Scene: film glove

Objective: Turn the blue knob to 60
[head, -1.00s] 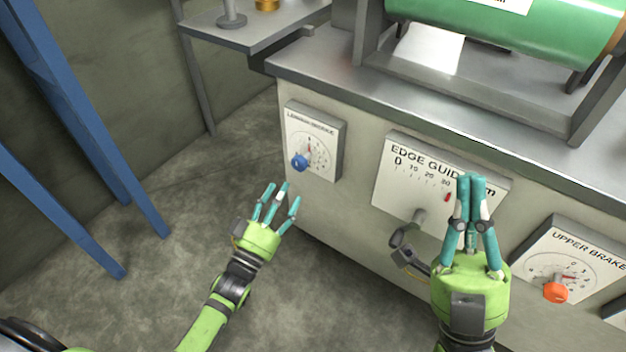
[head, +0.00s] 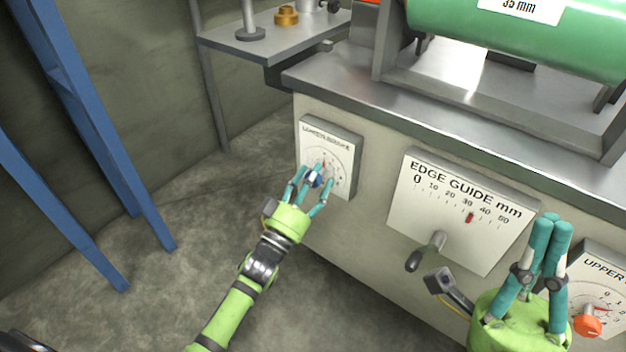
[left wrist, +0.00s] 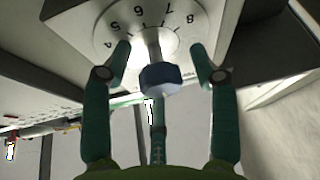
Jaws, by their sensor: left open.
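The blue knob (head: 314,180) sits on the lower brake dial panel (head: 333,139) on the machine's front. In the left wrist view the blue knob (left wrist: 160,78) stands on a short shaft before the round numbered dial (left wrist: 134,22), which looks upside down. My left gripper (head: 309,187) is open with its fingers spread around the knob; in the left wrist view the fingers (left wrist: 158,62) lie to both sides with gaps. A red pointer shows on the dial in the head view, but its numbers are too small to read. My right gripper (head: 551,222) has its fingertips together, apparently empty.
The edge guide panel (head: 465,205), with a red mark and a crank (head: 425,252), is right of the blue knob. An orange knob (head: 587,326) is at the far right, near my right gripper. Blue posts (head: 85,110) stand left; the floor between is clear.

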